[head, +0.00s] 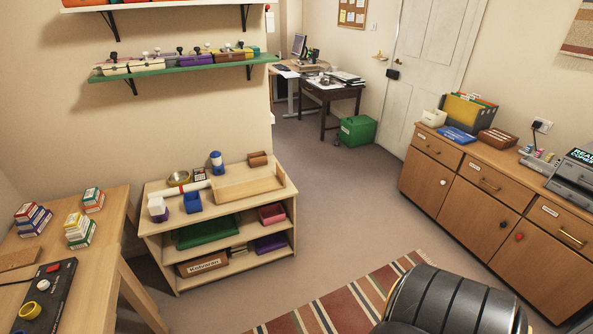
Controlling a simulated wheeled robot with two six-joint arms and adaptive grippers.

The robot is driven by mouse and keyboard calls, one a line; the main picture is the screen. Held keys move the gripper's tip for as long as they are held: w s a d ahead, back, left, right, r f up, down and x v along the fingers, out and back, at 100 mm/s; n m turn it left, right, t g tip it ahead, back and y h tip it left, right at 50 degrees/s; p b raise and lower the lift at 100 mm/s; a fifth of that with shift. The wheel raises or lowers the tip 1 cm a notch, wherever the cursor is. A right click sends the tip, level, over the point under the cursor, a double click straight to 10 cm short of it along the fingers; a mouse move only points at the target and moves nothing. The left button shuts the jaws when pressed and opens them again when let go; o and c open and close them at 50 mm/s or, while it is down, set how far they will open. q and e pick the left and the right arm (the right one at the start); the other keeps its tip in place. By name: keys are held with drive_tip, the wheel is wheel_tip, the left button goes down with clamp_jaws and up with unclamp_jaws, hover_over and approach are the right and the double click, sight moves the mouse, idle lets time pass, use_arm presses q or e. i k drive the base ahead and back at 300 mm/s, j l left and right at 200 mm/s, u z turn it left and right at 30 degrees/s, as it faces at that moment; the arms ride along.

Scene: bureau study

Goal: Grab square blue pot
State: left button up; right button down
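A small square blue pot (193,203) stands on the top of the low wooden shelf unit (228,205), near its front left part. A white item with a dark blue base (158,209) stands just to its left. A rounder blue and white item (217,163) stands farther back on the same top. Neither of my grippers shows in the head view.
A wooden desk (90,262) with stacked small boxes is at the left. A black padded chair (455,303) fills the bottom right, by a striped rug (335,304). Wooden cabinets (480,205) line the right. The floor (345,215) between is clear.

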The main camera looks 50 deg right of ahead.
sight(193, 202)
drive_tip(key=z, duration=0.6)
drive_tip(key=u, duration=0.55)
drive_tip(key=i+l+u, duration=0.35)
drive_tip(key=l, duration=0.25)
drive_tip(key=i+l+u, duration=0.3)
drive_tip(key=i+l, duration=0.15)
drive_tip(key=l, duration=0.25)
drive_tip(key=i+l+u, duration=0.2)
drive_tip(key=l, duration=0.2)
drive_tip(key=l+u, duration=0.15)
drive_tip(key=l, duration=0.25)
drive_tip(key=i, duration=0.05)
